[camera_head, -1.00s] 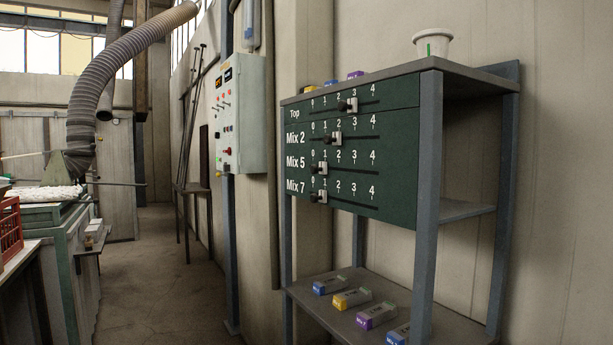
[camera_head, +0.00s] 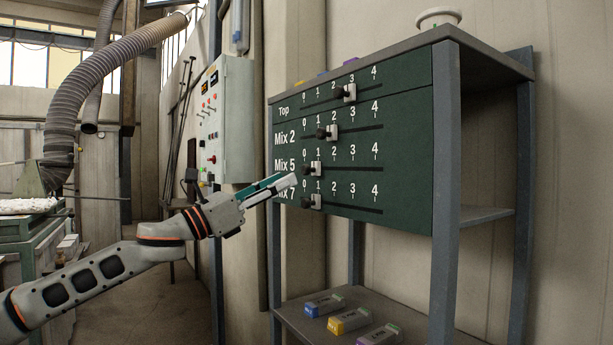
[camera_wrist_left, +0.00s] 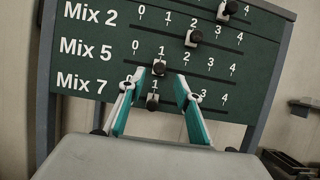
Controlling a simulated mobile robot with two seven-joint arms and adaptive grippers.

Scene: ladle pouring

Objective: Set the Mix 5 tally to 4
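The dark green tally board (camera_head: 405,150) has rows Top, Mix 2, Mix 5 and Mix 7, each marked 0 to 4. The Mix 5 slider (camera_head: 312,169) sits at about 1; it also shows in the left wrist view (camera_wrist_left: 159,67), under the 1. My left gripper (camera_head: 289,181) is in front of the board's left part, beside the Mix 5 and Mix 7 labels. In the left wrist view the left gripper (camera_wrist_left: 160,76) is open and empty, its teal fingers spread to either side of the Mix 5 slider's column. Whether they touch the board is unclear. My right gripper is out of view.
The Mix 2 slider (camera_head: 327,132) is just above and the Mix 7 slider (camera_head: 311,201) just below. The Top slider (camera_head: 346,92) is higher. Labelled blocks (camera_head: 350,321) lie on the lower shelf.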

